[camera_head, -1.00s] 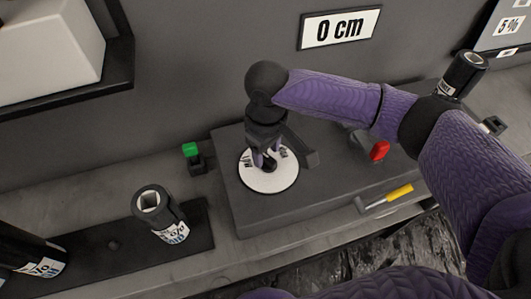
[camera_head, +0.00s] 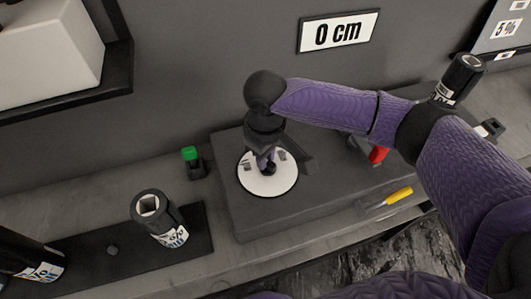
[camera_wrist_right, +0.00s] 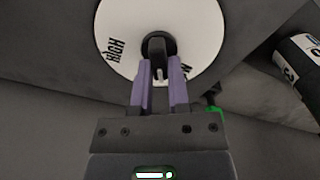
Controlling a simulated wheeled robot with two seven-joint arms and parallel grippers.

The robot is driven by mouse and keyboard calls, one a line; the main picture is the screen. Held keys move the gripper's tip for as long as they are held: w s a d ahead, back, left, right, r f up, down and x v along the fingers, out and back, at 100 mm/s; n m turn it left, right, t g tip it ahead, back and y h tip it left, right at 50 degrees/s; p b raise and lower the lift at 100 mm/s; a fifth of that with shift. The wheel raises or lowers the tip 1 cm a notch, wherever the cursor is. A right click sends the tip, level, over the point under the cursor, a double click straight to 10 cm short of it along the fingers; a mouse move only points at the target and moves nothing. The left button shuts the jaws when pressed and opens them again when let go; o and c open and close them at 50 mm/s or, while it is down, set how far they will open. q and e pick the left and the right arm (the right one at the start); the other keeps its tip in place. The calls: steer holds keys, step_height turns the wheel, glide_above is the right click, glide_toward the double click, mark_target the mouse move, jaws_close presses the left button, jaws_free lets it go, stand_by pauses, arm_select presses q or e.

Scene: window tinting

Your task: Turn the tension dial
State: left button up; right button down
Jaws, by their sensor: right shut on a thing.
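The tension dial is a black knob (camera_wrist_right: 158,47) on a round white plate (camera_head: 257,183), set on a dark grey block. In the right wrist view the white plate (camera_wrist_right: 120,22) carries the word HIGH at its left and a partly hidden word at its right. My right gripper (camera_head: 268,162) points down over the middle of the plate. In the wrist view its two purple fingers (camera_wrist_right: 160,75) stand on either side of the knob and are shut on it. The fingers partly hide the knob in the head view. My left gripper is not in view.
A "0 cm" sign (camera_head: 339,32) hangs on the wall. A green-topped switch (camera_head: 190,155) stands left of the block, and a red part (camera_head: 379,155) and a yellow-handled tool (camera_head: 398,196) lie right. Labelled rolls (camera_head: 158,217) (camera_head: 460,78) stand on both sides.

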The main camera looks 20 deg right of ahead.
steer(key=shift+r+n+p, duration=0.25)
steer(key=shift+n+p, duration=0.85)
steer(key=shift+p, duration=0.45)
steer(key=shift+a+f+n+p, duration=0.1)
steer(key=shift+n+p, duration=1)
steer(key=shift+n, duration=0.1)
steer(key=shift+s+n+p, duration=0.1)
steer(key=shift+n+p, duration=0.25)
steer(key=shift+n, duration=0.15)
steer(key=shift+f, duration=0.1)
steer(key=c, duration=0.7)
jaws_free()
steer(key=shift+o, duration=0.5)
